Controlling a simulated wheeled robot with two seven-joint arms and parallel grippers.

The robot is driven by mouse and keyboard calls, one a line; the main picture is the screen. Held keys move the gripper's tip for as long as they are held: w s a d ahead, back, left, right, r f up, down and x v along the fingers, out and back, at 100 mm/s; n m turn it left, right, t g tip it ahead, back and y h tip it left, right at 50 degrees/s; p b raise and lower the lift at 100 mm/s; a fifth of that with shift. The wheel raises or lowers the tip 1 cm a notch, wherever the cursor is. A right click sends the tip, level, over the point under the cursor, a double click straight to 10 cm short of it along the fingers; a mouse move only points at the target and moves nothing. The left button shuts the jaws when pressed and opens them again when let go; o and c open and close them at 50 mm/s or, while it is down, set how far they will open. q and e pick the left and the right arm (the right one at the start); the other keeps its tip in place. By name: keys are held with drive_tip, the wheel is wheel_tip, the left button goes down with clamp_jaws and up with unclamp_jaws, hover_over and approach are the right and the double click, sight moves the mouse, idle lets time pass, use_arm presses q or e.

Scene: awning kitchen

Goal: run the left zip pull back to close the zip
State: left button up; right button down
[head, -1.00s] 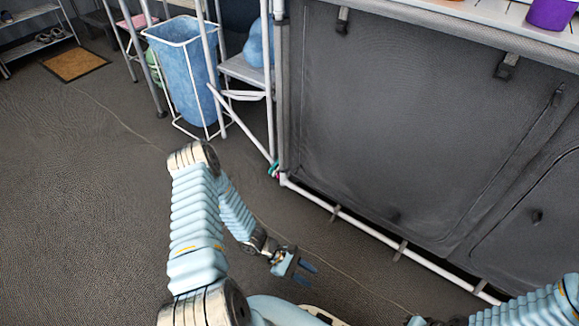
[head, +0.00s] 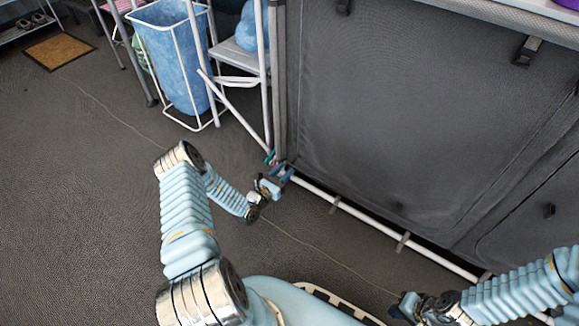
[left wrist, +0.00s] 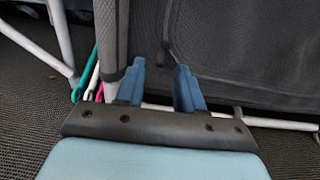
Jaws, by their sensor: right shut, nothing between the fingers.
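The grey fabric front of the kitchen unit (head: 400,110) stands upright, with a zipped panel. In the left wrist view, a small dark zip pull (left wrist: 165,55) hangs near the panel's lower left corner, beyond and between my fingertips. I cannot make it out in the head view. My left gripper (head: 281,175) is low by that corner, next to the white bottom rail. In the left wrist view its two blue fingers (left wrist: 160,68) are apart with nothing between them. My right gripper (head: 404,306) is shut and empty at the bottom of the head view, away from the fabric.
A white bottom rail (head: 375,220) runs along the unit's foot. White legs and a grey shelf (head: 240,83) stand left of the corner, with a blue bin (head: 172,55) beyond. Coloured hooks (left wrist: 85,85) hang close left of my fingers. The floor in front is clear.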

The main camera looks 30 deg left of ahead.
sight(293, 162)
use_arm(q)
drive_tip(key=shift+w+d, duration=0.15)
drive_tip(key=shift+w, duration=1.8)
clamp_jaws()
